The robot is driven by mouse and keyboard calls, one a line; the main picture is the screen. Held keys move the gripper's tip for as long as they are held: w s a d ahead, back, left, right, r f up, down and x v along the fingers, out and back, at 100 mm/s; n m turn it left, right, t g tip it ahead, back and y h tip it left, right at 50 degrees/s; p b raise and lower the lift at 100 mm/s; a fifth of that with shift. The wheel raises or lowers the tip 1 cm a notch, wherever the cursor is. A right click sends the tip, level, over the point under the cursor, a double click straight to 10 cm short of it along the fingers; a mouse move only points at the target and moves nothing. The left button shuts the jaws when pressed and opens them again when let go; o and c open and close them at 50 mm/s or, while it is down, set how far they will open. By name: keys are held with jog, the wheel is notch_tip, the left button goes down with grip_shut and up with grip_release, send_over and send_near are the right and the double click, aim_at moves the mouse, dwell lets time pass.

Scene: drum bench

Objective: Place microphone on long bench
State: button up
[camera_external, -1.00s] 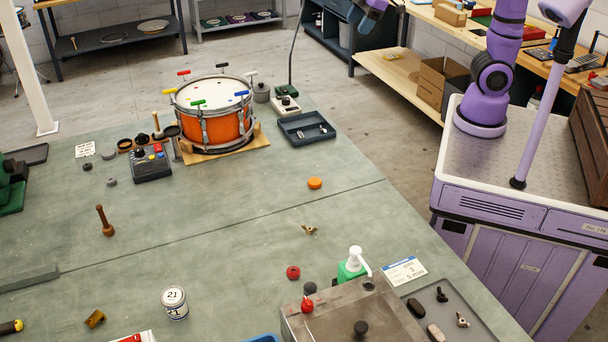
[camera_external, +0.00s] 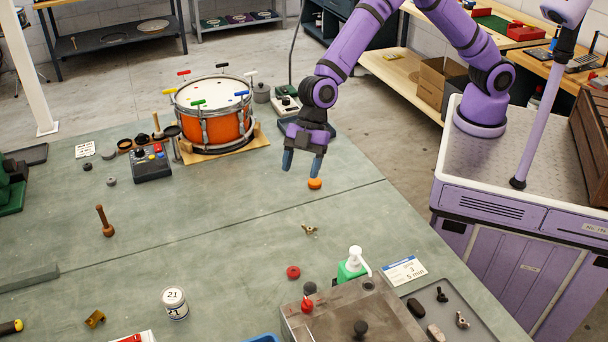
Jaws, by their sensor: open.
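I cannot clearly make out a microphone. A thin dark gooseneck stalk (camera_external: 294,58) rises behind the drum's right side, but its top is cut off or hidden. The long bench (camera_external: 230,225) has a wide grey-green top that fills the middle and left. My gripper (camera_external: 302,168) is over the right part of this bench, pointing down with its two blue-grey fingers apart. Nothing shows between them. The right fingertip appears just above an orange puck (camera_external: 315,184); the height gap is hard to judge. My gripper hides most of the dark tray (camera_external: 330,131).
An orange drum (camera_external: 214,125) with coloured keys stands on a wooden board, left of my gripper. A control box (camera_external: 151,164) and a wooden tool (camera_external: 106,222) are farther left. A green bottle (camera_external: 353,264) and a metal box (camera_external: 350,315) stand in front. The bench middle is mostly clear.

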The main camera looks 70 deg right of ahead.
jog(key=n+g+y, duration=0.1)
jog(key=n+g, duration=0.1)
send_near(310, 286)
jog(key=f, duration=0.1)
jog(key=x, duration=0.5)
jog(key=shift+s+a+r, duration=0.1)
jog(key=shift+s+a, duration=0.05)
jog(key=shift+x, duration=3)
jog(key=c, duration=1.1)
jog(key=shift+o, duration=0.2)
jog(key=shift+r, duration=0.1)
